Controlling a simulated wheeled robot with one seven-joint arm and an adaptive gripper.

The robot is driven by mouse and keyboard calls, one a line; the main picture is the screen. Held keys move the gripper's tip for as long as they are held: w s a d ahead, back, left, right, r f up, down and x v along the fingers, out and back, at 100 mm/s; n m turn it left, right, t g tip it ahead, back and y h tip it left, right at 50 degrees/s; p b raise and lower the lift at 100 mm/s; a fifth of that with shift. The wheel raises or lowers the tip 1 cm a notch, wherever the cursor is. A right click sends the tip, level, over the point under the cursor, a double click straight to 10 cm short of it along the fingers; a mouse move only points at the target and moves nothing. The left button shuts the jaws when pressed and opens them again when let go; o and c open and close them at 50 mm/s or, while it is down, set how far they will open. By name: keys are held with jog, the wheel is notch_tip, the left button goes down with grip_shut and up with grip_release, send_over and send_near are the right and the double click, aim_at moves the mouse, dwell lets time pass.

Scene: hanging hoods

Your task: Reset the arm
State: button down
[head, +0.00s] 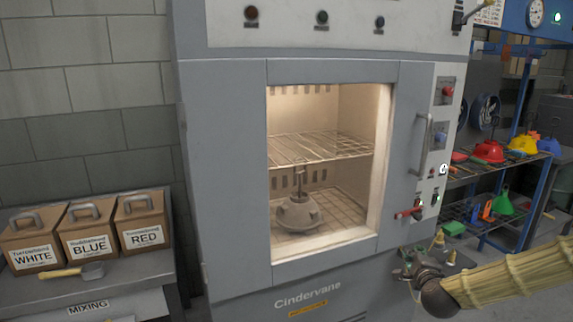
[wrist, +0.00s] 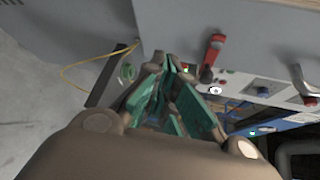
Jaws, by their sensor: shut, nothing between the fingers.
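My arm (head: 515,279) comes in from the lower right of the head view, in a tan ribbed sleeve. My gripper (head: 404,264) is in front of the cabinet's lower right side, below the red lever (head: 408,213). In the wrist view my gripper (wrist: 170,62) has green-padded fingers that meet at the tips, with nothing between them. The red lever also shows in the wrist view (wrist: 214,50), just beyond and right of the fingertips. I cannot tell whether the fingers touch the panel.
A grey oven cabinet (head: 225,170) holds a grey hood (head: 297,213) on its lower rack. Its handle (head: 424,145) is at right. Boxes marked WHITE (head: 30,246), BLUE (head: 88,232) and RED (head: 145,222) stand left. A shelf with coloured hoods (head: 487,151) is right. A yellow cable (wrist: 85,68) lies left of my fingers.

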jog(key=s+a+f+n+g+y+p, duration=0.2)
jog(key=s+a+f+n+g, duration=0.2)
jog(key=s+a+f+n, duration=0.45)
jog(key=s+a+f+n+g+y+p, duration=0.1)
jog(key=s+a+f+n+g+y, duration=0.15)
jog(key=s+a+f, duration=0.65)
jog(key=s+d+f+n+g+p, duration=0.1)
jog(key=s+f+n+g, duration=0.2)
jog(key=s, duration=0.7)
jog(key=s+f+n+g+h+p, duration=0.1)
jog(key=s+f+n, duration=0.3)
jog(key=s, duration=0.7)
jog(key=s+d+f+n+g+h+p, duration=0.1)
jog(key=s+f+n+g, duration=0.2)
jog(key=s, duration=0.8)
jog(key=shift+s+d+f+n+g, duration=0.15)
jog(key=shift+d+f+n+g, duration=0.2)
jog(key=shift+f+g, duration=0.5)
